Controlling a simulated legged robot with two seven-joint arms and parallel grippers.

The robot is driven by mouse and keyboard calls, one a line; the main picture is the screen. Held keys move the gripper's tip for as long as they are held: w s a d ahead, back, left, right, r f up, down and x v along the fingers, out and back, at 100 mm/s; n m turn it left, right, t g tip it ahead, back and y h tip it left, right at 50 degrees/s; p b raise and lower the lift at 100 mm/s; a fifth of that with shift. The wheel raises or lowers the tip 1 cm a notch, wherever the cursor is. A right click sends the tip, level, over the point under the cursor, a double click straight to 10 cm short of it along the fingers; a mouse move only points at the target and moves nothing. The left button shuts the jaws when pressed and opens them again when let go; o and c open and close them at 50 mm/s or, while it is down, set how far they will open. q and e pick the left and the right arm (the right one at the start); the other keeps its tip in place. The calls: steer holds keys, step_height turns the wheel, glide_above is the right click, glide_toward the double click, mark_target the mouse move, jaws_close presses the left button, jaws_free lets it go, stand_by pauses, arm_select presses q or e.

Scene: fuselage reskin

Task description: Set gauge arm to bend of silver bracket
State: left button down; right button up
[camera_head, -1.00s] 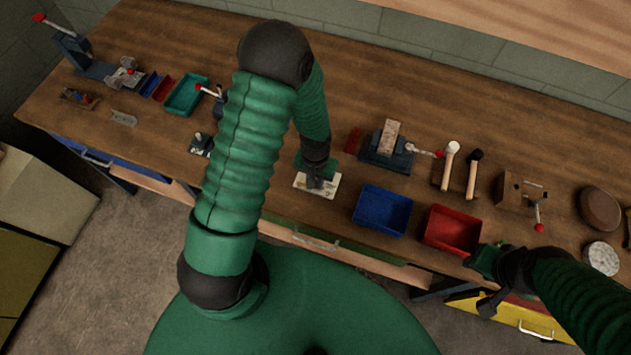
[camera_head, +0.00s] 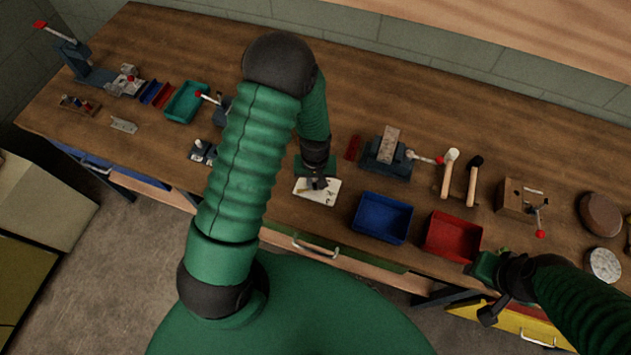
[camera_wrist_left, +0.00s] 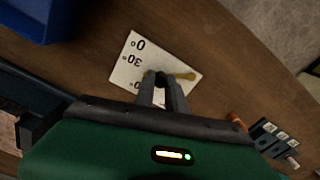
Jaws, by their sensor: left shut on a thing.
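The gauge is a white plate (camera_head: 328,196) with printed numbers, lying near the front edge of the bench. It also shows in the left wrist view (camera_wrist_left: 125,71), where 0 and 30 can be read. Its brass-coloured gauge arm (camera_wrist_left: 185,76) sticks out to the right of my fingers there. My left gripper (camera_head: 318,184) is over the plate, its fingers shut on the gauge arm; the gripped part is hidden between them. A silver bracket (camera_head: 123,125) lies on the bench at the far left, away from the gripper. My right gripper (camera_head: 482,268) hangs by the bench front; its jaws are unclear.
A blue bin (camera_head: 382,218) and a red bin (camera_head: 452,237) stand right of the gauge. A vise (camera_head: 387,155) with a block is behind them. A teal tray (camera_head: 186,101) and clamps are at left.

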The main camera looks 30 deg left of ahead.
mark_target(315, 185)
arm_select(q)
steer(key=shift+w, duration=0.1)
steer(key=c, duration=1.4)
jaws_free()
steer(key=shift+o, duration=0.2)
steer(key=shift+r, duration=0.15)
step_height(315, 185, up, 17)
steer(key=b, duration=0.1)
steer(key=shift+f, duration=0.2)
steer(key=shift+d+f, duration=0.1)
